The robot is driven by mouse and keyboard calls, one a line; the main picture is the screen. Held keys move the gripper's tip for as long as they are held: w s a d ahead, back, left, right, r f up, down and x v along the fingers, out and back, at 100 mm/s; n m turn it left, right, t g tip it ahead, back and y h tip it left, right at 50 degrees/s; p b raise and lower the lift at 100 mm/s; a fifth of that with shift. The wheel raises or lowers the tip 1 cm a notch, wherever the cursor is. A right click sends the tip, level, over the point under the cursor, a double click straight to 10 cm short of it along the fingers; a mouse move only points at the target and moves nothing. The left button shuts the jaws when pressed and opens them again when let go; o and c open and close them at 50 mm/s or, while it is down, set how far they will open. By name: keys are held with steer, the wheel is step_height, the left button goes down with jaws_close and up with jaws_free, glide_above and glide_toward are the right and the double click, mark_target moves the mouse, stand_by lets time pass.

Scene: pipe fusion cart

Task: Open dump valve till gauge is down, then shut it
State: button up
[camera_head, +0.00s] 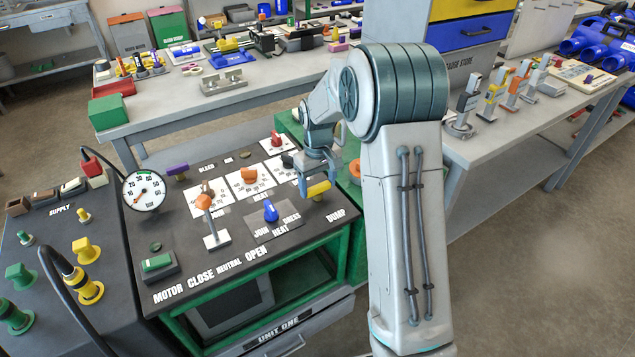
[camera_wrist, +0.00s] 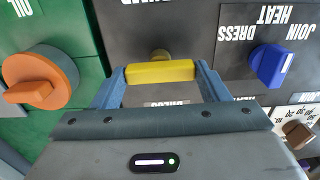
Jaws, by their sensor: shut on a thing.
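The dump valve's yellow bar handle (camera_head: 318,190) stands on the dark panel by the DUMP label (camera_head: 336,215). In the wrist view the yellow handle (camera_wrist: 160,72) lies crosswise between both fingers. My gripper (camera_head: 312,180) is shut on it, with a finger at each end; the gripper also shows in the wrist view (camera_wrist: 160,80). The round white pressure gauge (camera_head: 144,190) stands at the panel's back left; its needle is red, but the exact reading is too small to tell.
A blue JOIN/HEAT/DRESS knob (camera_head: 271,211) is left of the handle. An orange-topped lever (camera_head: 204,202) stands farther left, a purple handle (camera_head: 178,170) at the BLEED label. In the wrist view an orange OIL knob (camera_wrist: 38,82) sits on green beside the panel.

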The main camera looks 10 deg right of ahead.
mark_target(318, 186)
steer(key=o, duration=1)
steer(key=shift+r, duration=0.1)
step_height(318, 186, up, 14)
steer(key=shift+f, duration=0.15)
